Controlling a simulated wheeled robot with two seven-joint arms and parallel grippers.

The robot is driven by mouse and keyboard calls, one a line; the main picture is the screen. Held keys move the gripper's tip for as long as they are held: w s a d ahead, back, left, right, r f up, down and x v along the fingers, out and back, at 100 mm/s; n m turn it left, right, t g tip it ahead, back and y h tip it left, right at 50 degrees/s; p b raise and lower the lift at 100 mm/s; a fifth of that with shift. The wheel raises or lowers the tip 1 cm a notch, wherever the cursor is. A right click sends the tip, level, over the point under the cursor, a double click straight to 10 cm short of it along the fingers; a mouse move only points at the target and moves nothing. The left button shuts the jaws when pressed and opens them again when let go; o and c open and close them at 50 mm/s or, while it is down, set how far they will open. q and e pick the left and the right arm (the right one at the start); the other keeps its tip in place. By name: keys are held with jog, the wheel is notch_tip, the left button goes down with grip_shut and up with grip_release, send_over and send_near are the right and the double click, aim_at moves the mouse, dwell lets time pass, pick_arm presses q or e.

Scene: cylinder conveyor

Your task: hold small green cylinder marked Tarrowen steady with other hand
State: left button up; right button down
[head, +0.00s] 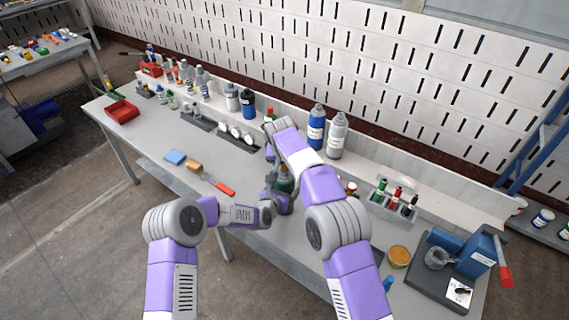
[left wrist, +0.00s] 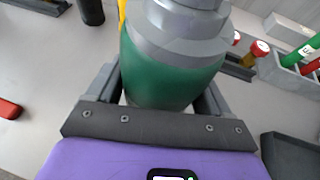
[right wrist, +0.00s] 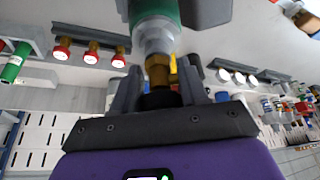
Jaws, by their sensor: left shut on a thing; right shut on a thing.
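A small green cylinder (head: 285,179) stands on the bench in the head view, partly hidden behind my arms. In the left wrist view its green body (left wrist: 170,72) and grey shoulder fill the middle, between the fingers of my left gripper (left wrist: 163,90), which is shut on the body. In the right wrist view its brass valve (right wrist: 158,72) sits between the fingers of my right gripper (right wrist: 157,88), which is shut on the valve at the top. The grey shoulder (right wrist: 155,36) and green body show beyond it. No name on the cylinder is readable.
A rack with small red, green and black cylinders (head: 392,197) stands to the right. Blue and grey bottles (head: 316,127) stand behind. A blue device with a red handle (head: 478,252) is at front right.

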jog(key=n+y, duration=0.1)
jog(key=n, duration=0.2)
jog(key=shift+n+y, duration=0.3)
jog(key=shift+n+g+y, duration=0.3)
jog(key=shift+n+y, duration=0.1)
jog(key=shift+n, duration=0.8)
jog(key=n+y, duration=0.1)
jog(key=n, duration=0.2)
jog(key=n+g+y, duration=0.1)
jog(key=n, duration=0.2)
jog(key=c, duration=0.7)
grip_release()
jog(key=shift+r, duration=0.15)
